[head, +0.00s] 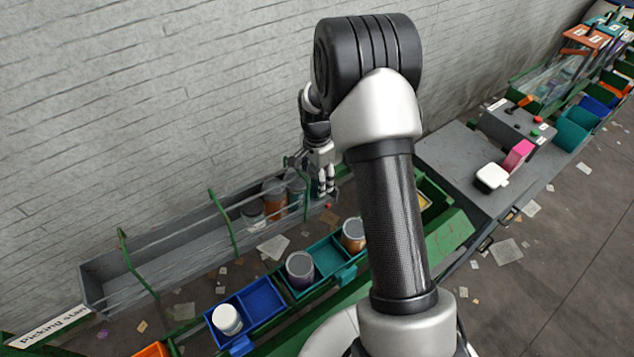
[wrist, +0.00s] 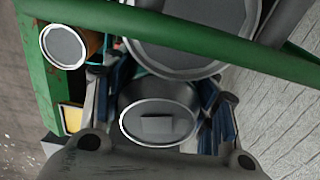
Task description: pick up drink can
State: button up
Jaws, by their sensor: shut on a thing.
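My gripper (head: 324,184) is at the right end of the grey trough, partly behind my arm in the head view.
A green rail (wrist: 215,40) crosses close above the cylinder. The trough (head: 150,262) holds several containers, including an orange one (head: 275,190), under green hoops (head: 224,225). Coloured bins (head: 262,300) with jars run alongside. The trough's left part is empty. A brick wall (head: 130,110) stands behind.

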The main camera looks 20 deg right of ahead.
jog(key=shift+r, duration=0.5)
jog(key=s+d+r+p, duration=0.1)
jog(key=s+d+r, duration=0.1)
jog(key=s, duration=0.7)
jog(key=s+d+r+p, duration=0.1)
jog(key=s+r, duration=0.1)
jog(key=s, duration=0.8)
jog(key=s+d+r+p, duration=0.2)
jog(key=s, duration=0.7)
jog(key=shift+s+d+r, duration=0.25)
jog(key=shift+d+r, duration=0.05)
dwell(3.0)
